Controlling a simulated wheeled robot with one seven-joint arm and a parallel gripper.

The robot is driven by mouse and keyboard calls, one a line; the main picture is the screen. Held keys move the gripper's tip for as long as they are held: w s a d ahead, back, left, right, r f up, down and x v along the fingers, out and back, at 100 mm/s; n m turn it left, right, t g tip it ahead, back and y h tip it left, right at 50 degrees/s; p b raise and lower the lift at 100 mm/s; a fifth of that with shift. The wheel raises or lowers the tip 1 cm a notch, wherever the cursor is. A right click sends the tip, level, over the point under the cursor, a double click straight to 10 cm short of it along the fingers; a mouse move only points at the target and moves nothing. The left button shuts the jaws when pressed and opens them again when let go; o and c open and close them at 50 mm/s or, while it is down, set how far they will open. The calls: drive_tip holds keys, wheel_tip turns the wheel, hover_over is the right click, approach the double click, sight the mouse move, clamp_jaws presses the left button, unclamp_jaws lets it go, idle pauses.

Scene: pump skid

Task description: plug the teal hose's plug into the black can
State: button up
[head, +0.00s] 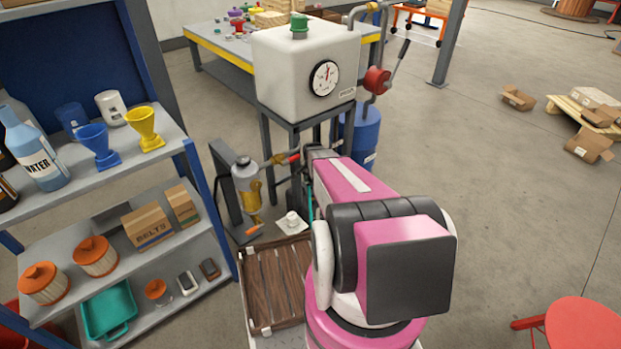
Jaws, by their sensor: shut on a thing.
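A narrow strip of the teal hose (309,201) shows just left of my pink forearm, below the white tank. The rest of the hose and its plug are hidden behind my arm. I cannot make out the black can in the head view; my arm covers much of the area beneath the tank. My arm reaches forward from the bottom centre, and its dark wrist end is beside the tank's stand. My gripper's fingers are hidden behind the arm, so what they hold does not show.
A white tank (290,62) with a gauge stands on a dark frame. A grey and yellow filter unit (246,186) hangs left of my wrist. A brown slatted crate (272,287) lies below. A loaded shelf is left; a red stool (583,326) is right.

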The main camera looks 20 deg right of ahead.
sight(312, 188)
drive_tip(key=shift+f, duration=2.7)
drive_tip(key=shift+f, duration=1.75)
drive_tip(key=o, duration=1.1)
drive_tip(key=shift+r, duration=0.1)
wheel_tip(312, 188, up, 11)
drive_tip(key=shift+f, duration=0.15)
